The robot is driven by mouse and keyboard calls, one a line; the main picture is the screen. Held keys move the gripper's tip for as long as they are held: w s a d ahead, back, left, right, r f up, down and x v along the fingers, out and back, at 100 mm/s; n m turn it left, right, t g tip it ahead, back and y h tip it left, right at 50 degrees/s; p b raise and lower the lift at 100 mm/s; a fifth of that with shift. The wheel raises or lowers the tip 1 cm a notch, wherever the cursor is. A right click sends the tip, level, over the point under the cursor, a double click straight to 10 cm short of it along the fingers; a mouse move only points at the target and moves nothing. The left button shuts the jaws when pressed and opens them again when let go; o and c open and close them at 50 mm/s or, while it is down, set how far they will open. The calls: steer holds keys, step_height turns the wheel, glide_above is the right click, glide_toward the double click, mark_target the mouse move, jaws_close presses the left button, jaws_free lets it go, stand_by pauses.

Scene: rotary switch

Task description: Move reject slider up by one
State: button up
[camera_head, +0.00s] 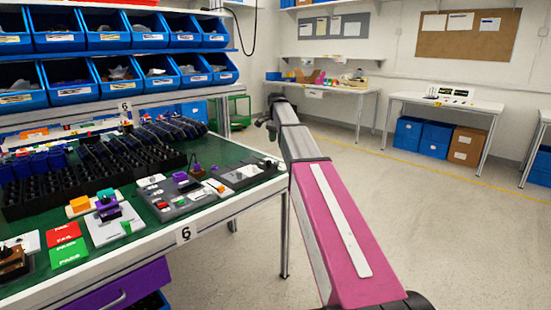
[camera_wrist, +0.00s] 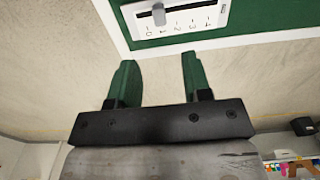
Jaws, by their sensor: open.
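A white slider plate (camera_wrist: 205,22) with a row of marks running 0 to 4 lies at the top of the wrist view. Its grey knob (camera_wrist: 158,14) stands near the low-number end, around 0 or 1; I cannot tell the exact mark. No reject label is readable. My gripper (camera_wrist: 160,60) has two green fingers spread apart with nothing between them. It is apart from the knob, and the fingertips show below the plate in the picture. In the head view my arm reaches forward past the table's right end, and the fingers cannot be made out.
The green-topped table (camera_head: 140,215) has a white front edge. Grey control panels (camera_head: 188,194) sit near its right end. Black racks (camera_head: 125,155) and a red and green card (camera_head: 66,243) stand further left. Blue bins (camera_head: 110,75) rise behind. The floor to the right is clear.

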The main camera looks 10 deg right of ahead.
mark_target(277, 161)
step_height(277, 161, down, 11)
steer(key=shift+r, duration=0.15)
stand_by(0.4)
